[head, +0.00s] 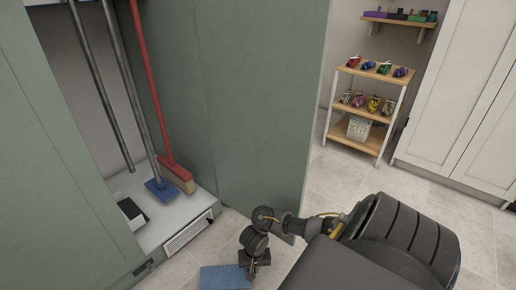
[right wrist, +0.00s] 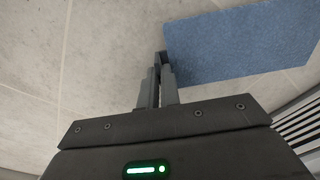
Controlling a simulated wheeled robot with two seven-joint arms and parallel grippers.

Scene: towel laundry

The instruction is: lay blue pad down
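A flat blue rectangular pad (head: 226,277) is at the bottom of the head view, over the tiled floor in front of the cabinet; the lower frame edge cuts it. My right gripper (head: 250,270) is at its right side. In the right wrist view, the fingers of the right gripper (right wrist: 160,62) are close together with a narrow gap. Their tips meet the left edge of the blue pad (right wrist: 240,45), near its corner. I cannot tell whether the edge is pinched between them or only beside them. My left gripper is not in view.
The open cabinet's shelf (head: 178,228) holds a blue-headed mop (head: 160,190), a red broom (head: 158,100) and a black-and-white box (head: 131,213). A green door panel (head: 250,100) stands behind my right arm. A wooden rack (head: 362,108) stands farther back. Tiled floor lies clear at right.

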